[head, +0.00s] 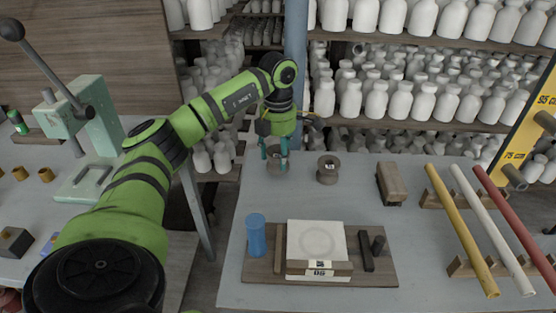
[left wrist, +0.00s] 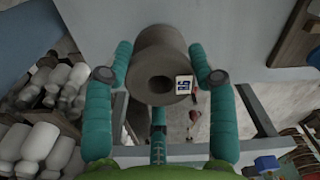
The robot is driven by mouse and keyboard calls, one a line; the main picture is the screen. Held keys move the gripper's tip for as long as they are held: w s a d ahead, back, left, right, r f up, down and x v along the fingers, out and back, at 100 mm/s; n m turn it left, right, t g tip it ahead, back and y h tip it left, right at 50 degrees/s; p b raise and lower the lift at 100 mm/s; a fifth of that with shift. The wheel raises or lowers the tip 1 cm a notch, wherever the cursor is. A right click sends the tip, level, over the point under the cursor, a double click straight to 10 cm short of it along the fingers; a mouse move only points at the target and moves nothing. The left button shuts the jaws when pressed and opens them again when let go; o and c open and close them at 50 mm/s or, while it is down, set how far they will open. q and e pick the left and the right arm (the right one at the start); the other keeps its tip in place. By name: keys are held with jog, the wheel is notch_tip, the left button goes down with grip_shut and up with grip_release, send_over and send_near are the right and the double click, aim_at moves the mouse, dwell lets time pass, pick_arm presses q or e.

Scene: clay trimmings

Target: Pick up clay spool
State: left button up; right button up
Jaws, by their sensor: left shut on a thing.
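A grey-brown clay spool (left wrist: 158,58) with a round hole and a small label sits between the teal fingers of my left gripper (left wrist: 160,78) in the left wrist view. In the head view my left gripper (head: 277,152) points down at the far left edge of the grey table, closed on this spool, which is partly hidden by the fingers. I cannot tell whether the spool touches the table. A second spool (head: 328,170) with a pale label stands upright on the table, just right of the gripper and apart from it. My right gripper is not in view.
A wooden board (head: 375,270) at the front holds a white slab (head: 317,238) and a blue cylinder (head: 256,234). A wooden block (head: 391,184) lies to the right, then yellow, white and red rods on rests. Shelves of white bottles (head: 376,100) stand behind the table.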

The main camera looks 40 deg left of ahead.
pick_arm(q)
jog(key=w+d+r, duration=0.3)
jog(key=d, duration=0.1)
jog(key=w+d+r, duration=0.4)
jog(key=shift+r, duration=0.2)
jog(key=s+d+m+p, duration=0.5)
jog(key=d+m, duration=0.5)
jog(key=m, duration=0.7)
jog(key=s+d+f+m+p, duration=0.1)
jog(key=s+d+m, duration=0.2)
jog(key=s+m, duration=0.3)
jog(key=s+d+m+p, duration=0.1)
jog(key=s+d+m, duration=0.2)
jog(key=s+m, duration=0.3)
jog(key=shift+s+d+f+m+p, duration=0.25)
jog(key=shift+f+m+p, duration=0.15)
jog(key=shift+m, duration=0.4)
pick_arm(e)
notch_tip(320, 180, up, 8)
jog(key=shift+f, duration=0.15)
